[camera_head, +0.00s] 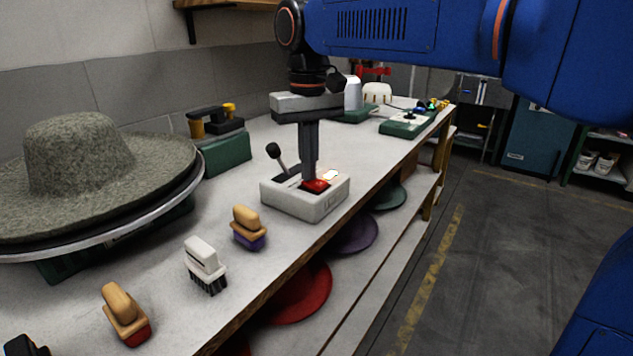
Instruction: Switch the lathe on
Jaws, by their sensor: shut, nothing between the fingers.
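A light grey control box (305,203) stands on the bench near its front edge, with a label too small to read. On its top are a black-knobbed lever (276,158) tilted to the left, a red switch (316,186) and a small pale, bright spot (331,175) that looks like a lamp. My gripper (310,178) points straight down with its fingers shut and empty. Its fingertips are at the red switch and partly hide it; I cannot tell whether they touch it. A grey felt hat (85,170) lies on a round metal-rimmed plate at the left.
Brushes with wooden or white handles (203,262) lie along the bench (262,270) in front. A green-based device (222,150) stands behind the box. Coloured discs (300,293) lie on the shelf below. The floor at the right is clear.

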